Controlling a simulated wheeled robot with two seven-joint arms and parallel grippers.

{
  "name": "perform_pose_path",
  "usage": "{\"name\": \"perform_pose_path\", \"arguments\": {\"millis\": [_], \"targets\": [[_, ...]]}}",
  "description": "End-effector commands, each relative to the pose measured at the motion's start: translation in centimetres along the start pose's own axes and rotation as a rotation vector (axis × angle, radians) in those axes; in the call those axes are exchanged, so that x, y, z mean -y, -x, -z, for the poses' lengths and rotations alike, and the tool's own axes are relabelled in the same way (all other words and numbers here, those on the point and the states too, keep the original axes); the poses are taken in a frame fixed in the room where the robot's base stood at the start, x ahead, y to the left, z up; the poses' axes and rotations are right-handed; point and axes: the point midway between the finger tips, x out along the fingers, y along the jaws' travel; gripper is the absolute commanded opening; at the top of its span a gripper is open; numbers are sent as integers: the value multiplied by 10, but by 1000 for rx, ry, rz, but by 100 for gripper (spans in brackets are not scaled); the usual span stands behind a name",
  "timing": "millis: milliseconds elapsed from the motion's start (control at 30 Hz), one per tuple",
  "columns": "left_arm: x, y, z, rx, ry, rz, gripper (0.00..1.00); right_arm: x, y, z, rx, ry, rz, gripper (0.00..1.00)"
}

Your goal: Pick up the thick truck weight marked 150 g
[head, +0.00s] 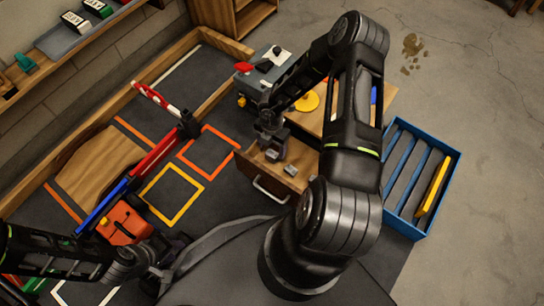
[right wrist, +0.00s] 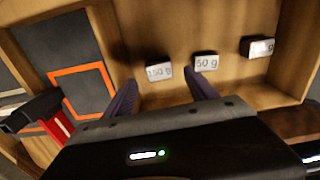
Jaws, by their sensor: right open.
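The weight marked 150 g (right wrist: 158,72) is a small block with a pale label, lying in an open wooden drawer. In the right wrist view it sits between the spread fingers of my right gripper (right wrist: 160,80), beyond their tips in the picture; I see no grip on it. A weight marked 50 g (right wrist: 206,63) lies just right of it, and a third weight (right wrist: 261,48) with a hard-to-read label lies further right. In the head view my right gripper (head: 268,138) is over the drawer (head: 258,180). My left gripper (head: 165,262) is low at the left, its fingers unclear.
The drawer walls close in around the weights. A blue crate (head: 452,165) with a yellow piece stands right of my right arm. An orange object (head: 125,222) and a red and blue bar (head: 155,153) lie left, near orange and yellow floor squares.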

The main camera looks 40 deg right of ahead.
Motion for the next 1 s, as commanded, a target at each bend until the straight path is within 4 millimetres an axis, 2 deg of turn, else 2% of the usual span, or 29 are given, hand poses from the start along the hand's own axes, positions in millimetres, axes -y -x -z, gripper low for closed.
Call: {"name": "perform_pose_path", "arguments": {"millis": [33, 233, 867, 1000], "targets": [[4, -12, 0, -2, 0, 0, 33, 0, -16, 0, -1, -1, 0, 66], [8, -25, 2, -11, 1, 0, 33, 0, -36, -1, 0, 1, 0, 66], [7, -23, 2, -12, 1, 0, 33, 0, -36, -1, 2, 1, 0, 66], [7, -23, 2, -12, 1, 0, 33, 0, -36, -1, 2, 1, 0, 56]]}}
